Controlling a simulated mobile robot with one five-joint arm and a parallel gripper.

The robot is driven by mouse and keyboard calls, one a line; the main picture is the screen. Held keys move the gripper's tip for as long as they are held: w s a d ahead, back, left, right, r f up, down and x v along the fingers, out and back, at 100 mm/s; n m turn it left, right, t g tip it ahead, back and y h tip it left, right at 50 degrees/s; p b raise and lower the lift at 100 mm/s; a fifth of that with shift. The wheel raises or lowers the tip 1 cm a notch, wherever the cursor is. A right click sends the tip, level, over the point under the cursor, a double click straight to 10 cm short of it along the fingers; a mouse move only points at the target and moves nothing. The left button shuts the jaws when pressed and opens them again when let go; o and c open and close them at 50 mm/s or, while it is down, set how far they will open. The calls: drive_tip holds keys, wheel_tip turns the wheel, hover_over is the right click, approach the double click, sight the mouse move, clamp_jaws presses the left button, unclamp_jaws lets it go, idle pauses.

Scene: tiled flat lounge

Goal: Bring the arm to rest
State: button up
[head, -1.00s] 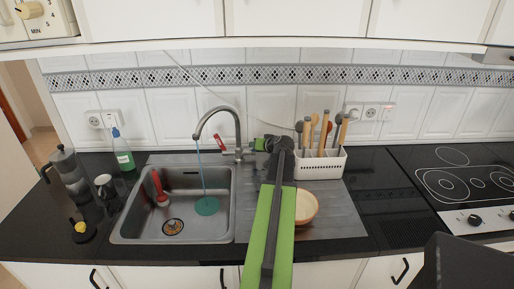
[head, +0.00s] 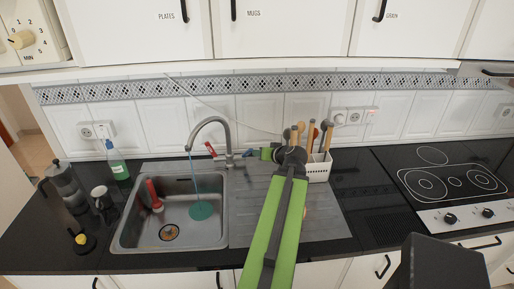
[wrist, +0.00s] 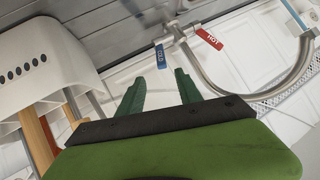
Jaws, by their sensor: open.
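My gripper (head: 262,153) is at the end of my green and black arm, turned to the left in the head view, beside the kitchen tap (head: 229,140). In the wrist view its two green fingers (wrist: 160,88) stand apart with nothing between them. The tap, with a red HOT tag (wrist: 208,38) and a blue COLD tag (wrist: 160,54), shows beyond the fingertips. I cannot tell how far the fingers are from the tags.
A white utensil holder (head: 319,168) with wooden-handled tools stands close right of my gripper. The metal sink (head: 126,222) is left of my arm. A green soap bottle (head: 117,162), a moka pot (head: 66,183) and the hob (head: 450,180) are farther off.

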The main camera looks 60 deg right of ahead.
drive_tip(key=shift+s+a+r, duration=0.25)
drive_tip(key=shift+s+a, duration=0.05)
drive_tip(key=shift+s, duration=0.05)
